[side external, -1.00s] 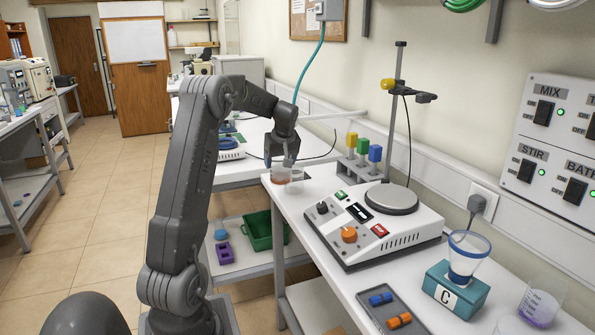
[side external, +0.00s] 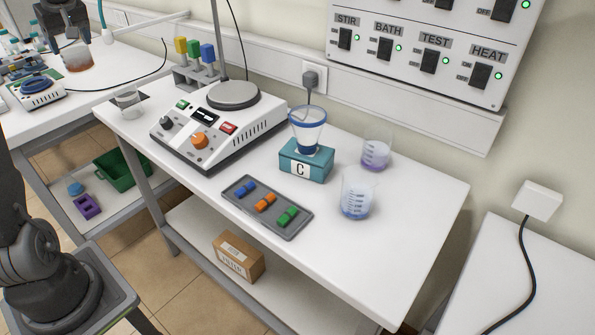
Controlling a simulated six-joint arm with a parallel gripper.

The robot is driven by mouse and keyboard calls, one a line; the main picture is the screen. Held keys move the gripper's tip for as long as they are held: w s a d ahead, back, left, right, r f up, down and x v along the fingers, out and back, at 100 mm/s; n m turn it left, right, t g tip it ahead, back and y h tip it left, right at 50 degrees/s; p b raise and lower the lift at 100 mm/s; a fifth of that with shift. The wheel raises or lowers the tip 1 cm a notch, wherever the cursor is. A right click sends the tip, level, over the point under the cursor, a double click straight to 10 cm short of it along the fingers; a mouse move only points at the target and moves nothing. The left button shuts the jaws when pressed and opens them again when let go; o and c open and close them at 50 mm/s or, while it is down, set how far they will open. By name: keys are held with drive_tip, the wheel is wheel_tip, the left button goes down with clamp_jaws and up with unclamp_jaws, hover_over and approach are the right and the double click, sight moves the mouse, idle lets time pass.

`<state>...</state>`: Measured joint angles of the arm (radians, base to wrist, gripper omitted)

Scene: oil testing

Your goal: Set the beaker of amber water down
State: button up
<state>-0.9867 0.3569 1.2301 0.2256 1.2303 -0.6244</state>
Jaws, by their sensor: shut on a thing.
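The beaker of amber water (side external: 79,60) is at the top left of the side external view. It is a clear beaker with brownish-orange liquid low inside, and it looks roughly upright. My gripper (side external: 75,43) is shut on it from above, near its rim. They appear over the far white bench (side external: 130,50), left of the near bench. I cannot tell whether the beaker's base touches a surface. A second, clear beaker (side external: 128,104) stands at the left end of the near bench (side external: 335,270), apart from the held one.
A hotplate device (side external: 205,130) and a rack with coloured tops (side external: 195,70) stand right of the clear beaker. A blue-topped device (side external: 35,90) sits left of my gripper. A teal box (side external: 306,165), a grey tray (side external: 245,210) and two beakers are further right.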

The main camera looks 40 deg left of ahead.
drive_tip(key=w+d+m+t, duration=0.2)
drive_tip(key=w+d+m, duration=0.3)
drive_tip(key=w+d, duration=1.05)
drive_tip(key=w+d+m+t+h, duration=0.1)
drive_tip(key=w+d+m, duration=0.2)
drive_tip(key=d, duration=1)
drive_tip(key=w+d+m+t+h, duration=0.1)
drive_tip(key=w+d+m, duration=0.25)
drive_tip(key=d, duration=0.95)
drive_tip(key=s+d+m+h, duration=0.1)
drive_tip(key=s+d+m, duration=0.25)
drive_tip(key=d, duration=0.95)
drive_tip(key=s+d+m+h, duration=0.1)
drive_tip(key=s+d+m, duration=0.25)
drive_tip(key=d, duration=0.95)
wheel_tip(320, 180, down, 11)
drive_tip(key=d, duration=0.1)
drive_tip(key=shift+n+t, duration=0.25)
drive_tip(key=shift+t, duration=0.05)
drive_tip(key=shift+s+d+f, duration=0.4)
drive_tip(key=shift+d+f, duration=1.35)
drive_tip(key=shift+d, duration=0.1)
drive_tip(key=shift+s+d+f, duration=0.45)
drive_tip(key=shift+d+f, duration=1.25)
drive_tip(key=shift+d, duration=0.2)
drive_tip(key=shift+s+d+f, duration=0.4)
drive_tip(key=shift+d+f, duration=1.35)
drive_tip(key=shift+d, duration=0.1)
